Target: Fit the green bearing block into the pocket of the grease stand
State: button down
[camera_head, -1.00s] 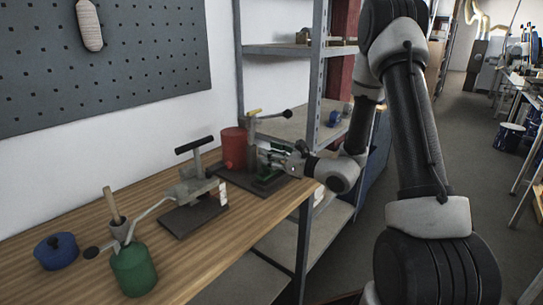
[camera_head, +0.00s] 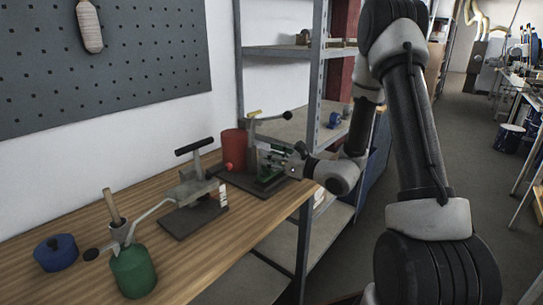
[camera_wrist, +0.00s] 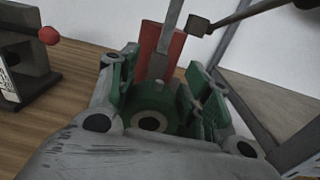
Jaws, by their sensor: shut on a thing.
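My gripper (camera_head: 274,157) is at the far end of the wooden bench and is shut on the green bearing block (camera_wrist: 155,100). In the wrist view the block sits between the fingers, with a round dark bore facing the camera. The grease stand (camera_head: 252,135) has a dark base, a grey upright post and a lever with a dark knob. Its post (camera_wrist: 170,28) rises just beyond the block in the wrist view. The block is close to the stand, low over its base. The pocket is hidden by the block and fingers, so I cannot tell whether they touch.
A red cylinder (camera_head: 234,146) stands behind the stand. Left of it on the bench are a grey press on a dark plate (camera_head: 195,217), a green oil can (camera_head: 133,272) and a blue round tin (camera_head: 56,252). A metal shelf post (camera_head: 317,80) rises close behind my gripper.

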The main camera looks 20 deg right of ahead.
jog(key=shift+f, duration=1.05)
jog(key=c, duration=0.6)
grip_release()
jog(key=v, duration=1.2)
